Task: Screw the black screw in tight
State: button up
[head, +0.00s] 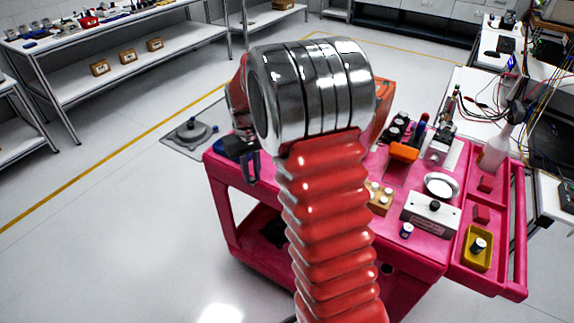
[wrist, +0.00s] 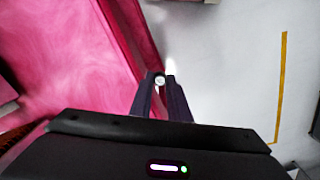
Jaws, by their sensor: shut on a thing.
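My gripper (wrist: 160,84) is shut on a small round thing (wrist: 160,80) with a pale centre and a dark rim. Only its end shows between the fingertips, so I cannot tell whether it is the black screw. In the head view my gripper (head: 252,170) points down at the left edge of the pink cart (head: 215,162). What it holds is too small to make out there. A white box (head: 430,218) with a black knob (head: 435,206) on top stands on the cart's right part, well apart from my gripper. I cannot tell whether this knob is the black screw.
My red arm hides the cart's middle. A tan block (head: 378,200), a silver dish (head: 441,187), an orange object (head: 404,151) and a yellow bin (head: 470,262) crowd its right side. A spray bottle (head: 495,148) stands behind.

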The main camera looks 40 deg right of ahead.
jog(key=w+a+f+n, duration=0.1)
jog(key=w+a, duration=0.1)
jog(key=a, duration=1.2)
jog(key=shift+f, duration=0.25)
jog(key=shift+a, duration=0.1)
